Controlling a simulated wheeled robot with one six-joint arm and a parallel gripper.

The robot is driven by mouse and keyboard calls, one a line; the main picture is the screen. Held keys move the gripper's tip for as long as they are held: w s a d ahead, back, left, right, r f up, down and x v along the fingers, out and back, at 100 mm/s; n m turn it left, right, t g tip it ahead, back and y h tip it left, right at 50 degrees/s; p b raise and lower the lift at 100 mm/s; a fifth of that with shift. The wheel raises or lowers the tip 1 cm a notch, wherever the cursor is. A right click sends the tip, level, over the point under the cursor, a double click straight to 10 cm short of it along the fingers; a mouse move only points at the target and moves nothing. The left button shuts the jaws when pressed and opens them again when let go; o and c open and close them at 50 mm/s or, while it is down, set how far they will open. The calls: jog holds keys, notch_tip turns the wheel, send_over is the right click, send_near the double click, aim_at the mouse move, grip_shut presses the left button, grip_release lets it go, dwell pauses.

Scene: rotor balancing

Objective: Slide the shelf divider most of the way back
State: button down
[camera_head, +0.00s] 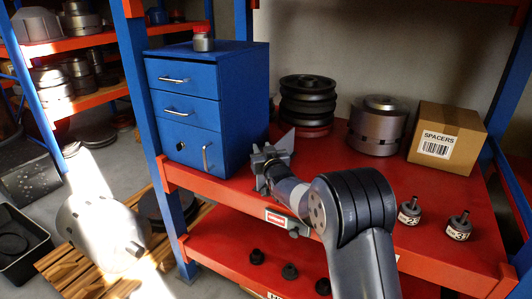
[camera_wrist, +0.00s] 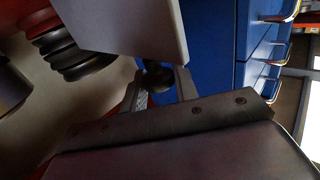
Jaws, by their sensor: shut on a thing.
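The shelf divider is a grey plate (camera_head: 286,141) standing on the red shelf, just right of the blue drawer cabinet. In the wrist view the grey plate (camera_wrist: 135,25) fills the top middle, with a dark knob (camera_wrist: 156,76) below it. My gripper (camera_head: 268,158) is at the divider's near end and hides much of it in the head view. In the wrist view the two fingers of my gripper (camera_wrist: 162,88) are shut on the knob, one on each side. The divider's foot and any track are hidden.
The blue drawer cabinet (camera_head: 238,100) stands close on the left. A stack of black pulleys (camera_head: 307,99) is behind, with a metal cylinder (camera_head: 379,125) and a cardboard box (camera_head: 447,137) to the right. Two small labelled parts (camera_head: 409,212) stand at the shelf's front right.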

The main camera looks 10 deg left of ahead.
jog(key=c, duration=1.1)
grip_release()
jog(key=b+v, duration=0.2)
jog(key=v, duration=0.9)
jog(key=shift+w, duration=0.1)
jog(key=p+x, duration=0.2)
jog(key=x, duration=0.9)
jog(key=shift+s+d, duration=0.2)
jog(key=shift+d, duration=0.15)
